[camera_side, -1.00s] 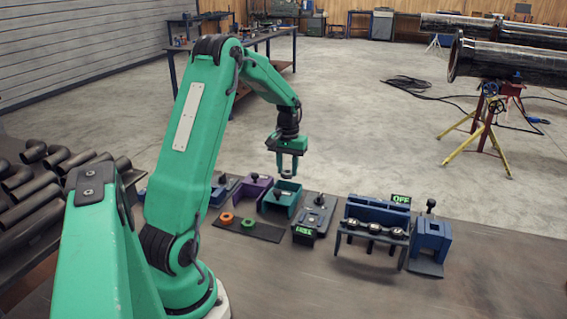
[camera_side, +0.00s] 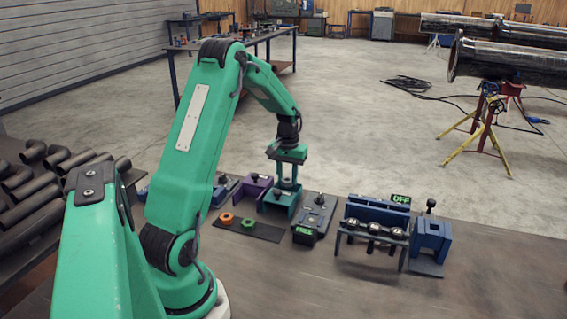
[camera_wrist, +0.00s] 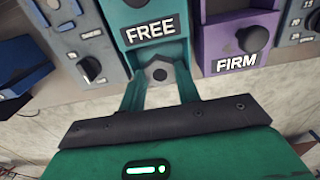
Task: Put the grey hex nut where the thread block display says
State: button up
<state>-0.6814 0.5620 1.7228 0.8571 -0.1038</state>
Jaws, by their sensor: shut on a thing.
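The grey hex nut (camera_wrist: 160,74) sits between my fingertips in the wrist view. My gripper (camera_side: 288,186) is shut on it, pointing down at the teal bin (camera_side: 276,204) in the side view. In the wrist view the teal bin (camera_wrist: 148,14) carries a FREE label just beyond the nut. The fingertips are low at the bin; whether the nut touches its floor I cannot tell. A grey block (camera_side: 318,212) stands to the right, with a small green-lettered display (camera_side: 304,231) in front that appears to read FREE.
A purple bin (camera_side: 253,186), labelled FIRM in the wrist view (camera_wrist: 236,62), stands left of the teal one. Orange (camera_side: 226,218) and green (camera_side: 248,224) rings lie on a dark mat in front. A blue rack (camera_side: 374,220) with an OFF display stands right.

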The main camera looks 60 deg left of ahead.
aim_at(287, 180)
jog(key=shift+f, duration=1.3)
dwell(1.1)
jog(key=o, duration=1)
jog(key=shift+o, duration=0.3)
jog(key=shift+r, duration=0.15)
jog(key=shift+r, duration=0.7)
jog(key=shift+o, duration=1)
jog(key=shift+r, duration=2.7)
